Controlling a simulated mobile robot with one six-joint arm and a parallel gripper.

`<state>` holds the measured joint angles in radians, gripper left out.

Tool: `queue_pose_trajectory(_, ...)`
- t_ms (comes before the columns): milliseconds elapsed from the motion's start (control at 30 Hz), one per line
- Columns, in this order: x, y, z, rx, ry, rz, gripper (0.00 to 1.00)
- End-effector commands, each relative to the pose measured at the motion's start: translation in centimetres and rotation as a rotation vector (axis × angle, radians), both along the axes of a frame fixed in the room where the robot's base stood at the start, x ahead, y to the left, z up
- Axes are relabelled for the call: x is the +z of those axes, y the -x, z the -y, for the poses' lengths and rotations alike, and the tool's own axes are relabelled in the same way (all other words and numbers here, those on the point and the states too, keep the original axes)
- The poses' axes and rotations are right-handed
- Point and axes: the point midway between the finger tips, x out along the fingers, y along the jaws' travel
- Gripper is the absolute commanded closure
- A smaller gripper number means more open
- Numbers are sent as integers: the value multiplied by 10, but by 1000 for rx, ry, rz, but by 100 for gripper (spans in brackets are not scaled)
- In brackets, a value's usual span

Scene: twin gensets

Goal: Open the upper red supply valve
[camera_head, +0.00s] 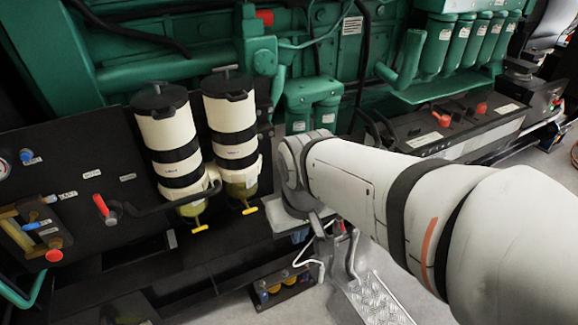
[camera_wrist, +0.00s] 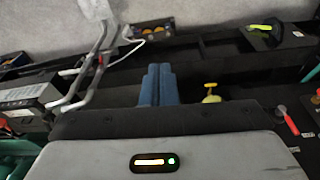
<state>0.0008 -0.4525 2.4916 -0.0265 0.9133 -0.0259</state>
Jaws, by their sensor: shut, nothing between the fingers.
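A red lever handle (camera_head: 103,207) stands on the dark panel at the left in the head view, tilted up and to the left, beside a black pipe end. A red round knob (camera_head: 54,256) sits lower on the same panel. In the wrist view a red lever (camera_wrist: 288,122) shows at the right edge. My gripper (camera_wrist: 158,72) has its two blue fingers side by side, shut and empty, well to the left of that lever in the wrist view. In the head view my arm hides most of the gripper. The gripper touches neither red handle.
Two white filter canisters (camera_head: 172,140) (camera_head: 230,125) with yellow drain taps stand between the panel and my arm. A yellow tap (camera_wrist: 211,93) is near my fingers in the wrist view. Blue-handled taps (camera_head: 27,156) are on the panel. A battery (camera_head: 440,125) lies at the right.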

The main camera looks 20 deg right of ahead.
Motion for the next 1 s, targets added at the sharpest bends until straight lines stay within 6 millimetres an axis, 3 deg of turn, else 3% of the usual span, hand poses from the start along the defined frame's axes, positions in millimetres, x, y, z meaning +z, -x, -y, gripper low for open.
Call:
queue_pose_trajectory(167, -55, -7, 24, 191, 148, -193, 100)
queue_pose_trajectory(467, -156, -37, 97, 756, 446, -759, 100)
queue_pose_trajectory(700, -232, -84, 148, 1186, 580, -1265, 100)
queue_pose_trajectory(867, -289, -125, 169, 1443, 627, -1621, 100)
queue_pose_trajectory(1000, -348, -164, 179, 1635, 645, -1945, 100)
